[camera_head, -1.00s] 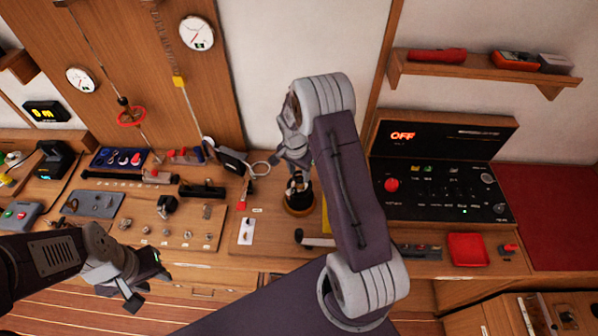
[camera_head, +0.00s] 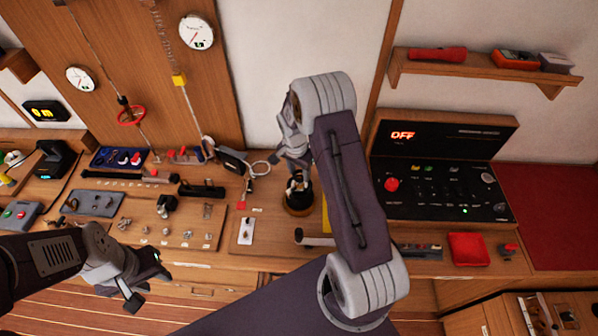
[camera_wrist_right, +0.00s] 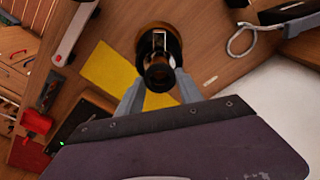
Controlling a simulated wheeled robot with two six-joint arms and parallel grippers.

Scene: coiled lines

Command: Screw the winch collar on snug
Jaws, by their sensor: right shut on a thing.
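The winch (camera_head: 298,206) is a dark drum with a brass-coloured base, standing on the wooden bench in the middle. In the right wrist view its collar (camera_wrist_right: 159,76) shows as a dark ring at the top end, seen from above. My right gripper (camera_head: 297,184) reaches down over the winch, with one finger (camera_wrist_right: 131,103) on each side of the collar, shut on it. The thread and how far down the collar sits are hidden. My left gripper (camera_head: 148,289) hangs at the bench's front edge at left, empty, its fingers apart.
A handle with a pale grip (camera_head: 318,241) lies just in front of the winch. A yellow patch (camera_wrist_right: 108,72) lies beside the winch. A black control panel (camera_head: 440,192) stands to the right, and a board with small fittings (camera_head: 170,215) to the left.

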